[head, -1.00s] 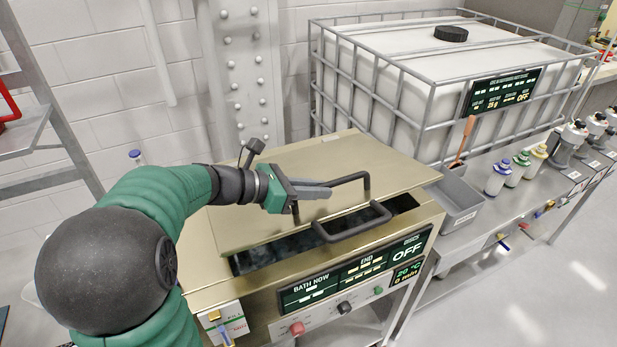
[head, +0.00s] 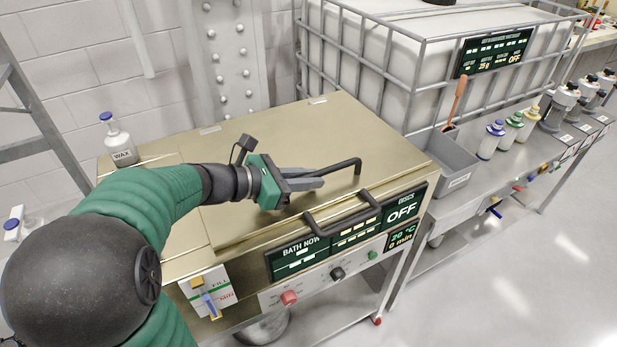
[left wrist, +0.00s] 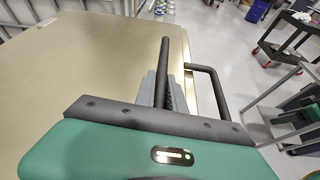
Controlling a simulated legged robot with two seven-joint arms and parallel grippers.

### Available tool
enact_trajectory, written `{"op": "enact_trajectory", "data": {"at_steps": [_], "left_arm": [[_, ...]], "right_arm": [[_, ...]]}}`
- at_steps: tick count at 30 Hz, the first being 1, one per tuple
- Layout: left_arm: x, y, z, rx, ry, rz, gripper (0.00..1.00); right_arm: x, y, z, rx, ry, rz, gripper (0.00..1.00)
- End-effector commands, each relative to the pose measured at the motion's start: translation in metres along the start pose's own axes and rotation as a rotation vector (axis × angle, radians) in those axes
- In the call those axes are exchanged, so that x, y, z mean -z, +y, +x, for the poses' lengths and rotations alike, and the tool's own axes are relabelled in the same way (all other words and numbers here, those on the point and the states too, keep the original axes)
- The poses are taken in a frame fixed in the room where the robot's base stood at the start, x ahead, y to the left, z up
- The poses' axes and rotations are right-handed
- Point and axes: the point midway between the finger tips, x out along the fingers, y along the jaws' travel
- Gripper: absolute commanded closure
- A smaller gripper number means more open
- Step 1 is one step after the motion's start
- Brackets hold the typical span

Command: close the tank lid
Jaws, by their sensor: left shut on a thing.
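The tank (head: 200,262) is a gold-coloured metal bath with its lid (head: 300,135) lying down on top. No dark opening shows at the lid's front edge. A black bar handle (head: 345,167) stands on the lid. My left gripper (head: 318,182) is shut on this handle. In the left wrist view the grey fingers (left wrist: 150,92) lie along the handle (left wrist: 167,65). A second black handle (head: 342,218) sits at the tank's front, just in front of the lid edge, apart from my gripper. My right gripper is not in view.
Display panels (head: 350,232) and knobs line the tank's front. A white WAX bottle (head: 120,145) stands at its back left. A grey bin (head: 448,165) and several bottles stand on the bench to the right. A caged white container (head: 400,65) is behind.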

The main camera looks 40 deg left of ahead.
Motion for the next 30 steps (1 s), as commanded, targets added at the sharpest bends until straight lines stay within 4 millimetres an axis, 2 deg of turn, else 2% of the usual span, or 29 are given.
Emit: {"op": "enact_trajectory", "data": {"at_steps": [1,6,14,17,20,30], "left_arm": [[0.007,-0.003,0.002,0.007,0.012,-0.008,0.83],[0.005,-0.002,0.001,0.005,0.009,-0.006,0.64],[0.003,-0.001,0.000,0.004,0.006,-0.004,0.64],[0.002,-0.001,-0.007,0.002,0.004,-0.003,0.64],[0.001,0.000,-0.025,-0.001,0.004,-0.003,0.64],[0.002,0.001,-0.123,-0.001,0.006,-0.005,0.64]], "right_arm": [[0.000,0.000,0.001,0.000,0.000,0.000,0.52],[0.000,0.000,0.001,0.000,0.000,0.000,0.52],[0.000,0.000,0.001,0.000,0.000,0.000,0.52],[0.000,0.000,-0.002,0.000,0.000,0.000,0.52],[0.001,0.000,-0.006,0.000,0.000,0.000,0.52],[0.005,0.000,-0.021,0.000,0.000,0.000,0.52]]}}
